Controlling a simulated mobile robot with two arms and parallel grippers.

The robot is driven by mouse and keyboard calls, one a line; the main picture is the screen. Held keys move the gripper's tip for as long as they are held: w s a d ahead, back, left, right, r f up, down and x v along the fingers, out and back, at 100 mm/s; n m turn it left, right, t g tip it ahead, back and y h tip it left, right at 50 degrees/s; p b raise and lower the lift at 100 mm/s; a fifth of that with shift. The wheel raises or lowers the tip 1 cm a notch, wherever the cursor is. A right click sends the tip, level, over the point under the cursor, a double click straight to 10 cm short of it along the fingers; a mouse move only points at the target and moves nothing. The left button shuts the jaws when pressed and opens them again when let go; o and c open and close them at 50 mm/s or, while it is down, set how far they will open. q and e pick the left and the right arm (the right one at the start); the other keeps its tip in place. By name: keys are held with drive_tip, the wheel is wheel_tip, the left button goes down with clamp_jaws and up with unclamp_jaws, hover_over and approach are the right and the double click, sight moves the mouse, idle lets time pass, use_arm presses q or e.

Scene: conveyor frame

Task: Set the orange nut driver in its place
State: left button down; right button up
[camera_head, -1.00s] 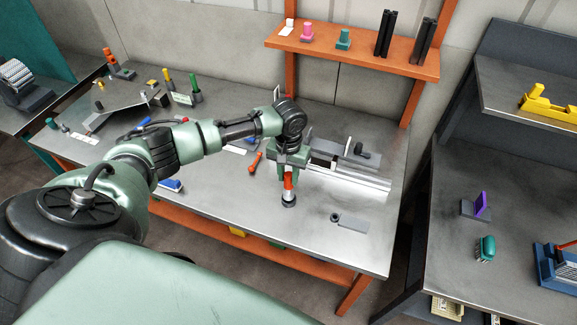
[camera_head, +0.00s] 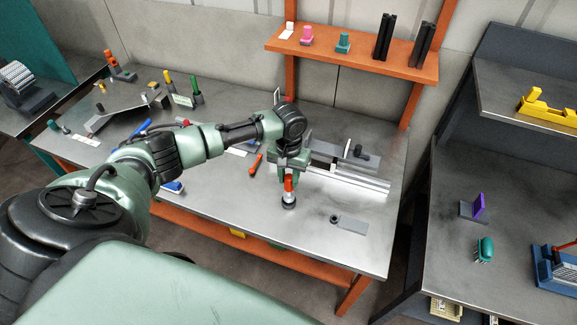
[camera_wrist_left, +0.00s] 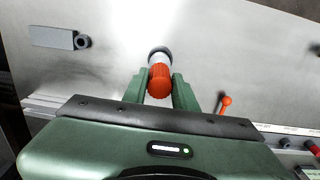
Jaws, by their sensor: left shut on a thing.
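The orange nut driver (camera_head: 289,184) is in my left gripper (camera_head: 290,176), over the front part of the workbench. It looks upright, with its orange handle up and a grey, dark-rimmed lower end. In the left wrist view the two green fingers (camera_wrist_left: 160,88) are shut on either side of the orange handle (camera_wrist_left: 160,82). I cannot tell whether its lower end touches the bench. A grey flat holder with a ring at one end (camera_head: 350,224) lies to the right of it, apart from it; it also shows in the left wrist view (camera_wrist_left: 55,38). My right gripper is not in view.
An orange-handled tool (camera_head: 256,164) lies just left of the gripper. A metal rail fixture (camera_head: 345,178) stands behind and to the right. An orange shelf (camera_head: 365,58) is above the back edge. The bench's front right is clear around the grey holder.

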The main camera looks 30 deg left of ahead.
sight(288, 184)
use_arm(q)
drive_tip(key=shift+f, duration=0.35)
drive_tip(key=shift+f+b, duration=0.4)
drive_tip(key=shift+f, duration=0.7)
drive_tip(key=shift+f, duration=0.1)
drive_tip(key=c, duration=1)
unclamp_jaws()
drive_tip(key=shift+c, duration=0.2)
wheel_tip(288, 184, up, 8)
drive_tip(key=shift+f+b, duration=0.1)
drive_tip(key=shift+b, duration=0.85)
